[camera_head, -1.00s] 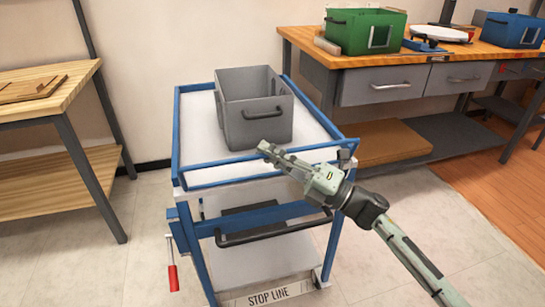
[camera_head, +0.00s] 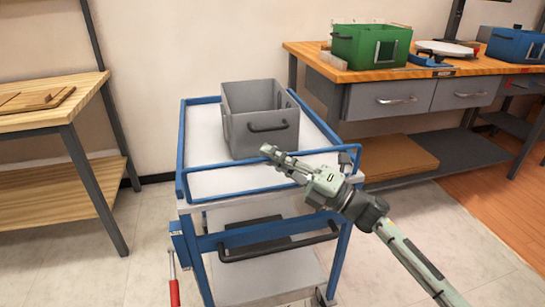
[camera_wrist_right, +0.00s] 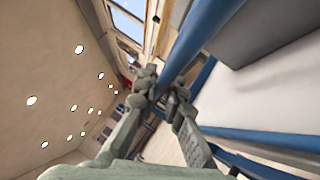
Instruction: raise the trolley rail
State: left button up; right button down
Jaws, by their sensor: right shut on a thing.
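The trolley (camera_head: 203,136) is a blue-framed cart with a white top. Its trolley rail (camera_head: 222,165) is a blue bar frame along the near edge of the top, with its upper bar standing above the white surface. My right gripper (camera_head: 268,151) reaches in from the right and is shut on the upper bar near its middle. In the right wrist view the blue rail (camera_wrist_right: 193,38) runs down between the fingers of the gripper (camera_wrist_right: 158,88), which hide part of it. My left gripper is not in view.
A grey bin (camera_head: 262,140) stands on the trolley top, just behind the rail. A black push handle (camera_head: 280,248) and a red-gripped lever (camera_head: 174,291) are lower down. A wooden bench (camera_head: 45,105) is at left, a workbench (camera_head: 430,72) at back right. Floor is clear at right.

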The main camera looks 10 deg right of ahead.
jog(key=shift+f, duration=0.1)
jog(key=c, duration=1.6)
grip_release()
jog(key=v, duration=1.2)
